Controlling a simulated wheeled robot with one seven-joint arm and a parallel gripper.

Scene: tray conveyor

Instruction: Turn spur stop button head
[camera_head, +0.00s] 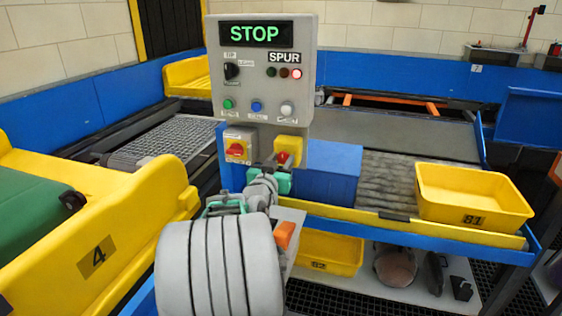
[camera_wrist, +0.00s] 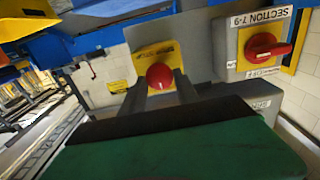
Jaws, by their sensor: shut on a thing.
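The spur stop button head is a red round knob (camera_head: 283,158) on a yellow box (camera_head: 291,144), low on the right of the grey control panel (camera_head: 318,110). In the wrist view the red head (camera_wrist: 159,77) sits between the two grey fingers of my gripper (camera_wrist: 162,92), one finger at each side. My gripper (camera_head: 279,172) is shut on the head, with its fingers in front of the yellow box. The head's lower edge and the exact finger contact are partly hidden. The panel's display (camera_head: 256,33) reads STOP in green, and a red lamp (camera_head: 297,74) is lit under SPUR.
A red rotary switch on a yellow plate (camera_head: 238,146) is close left of the button. A blue box (camera_head: 329,174) stands close right. A yellow tray marked 81 (camera_head: 475,205) sits on the conveyor. A yellow tray marked 4 (camera_head: 100,255) holds a green case at left.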

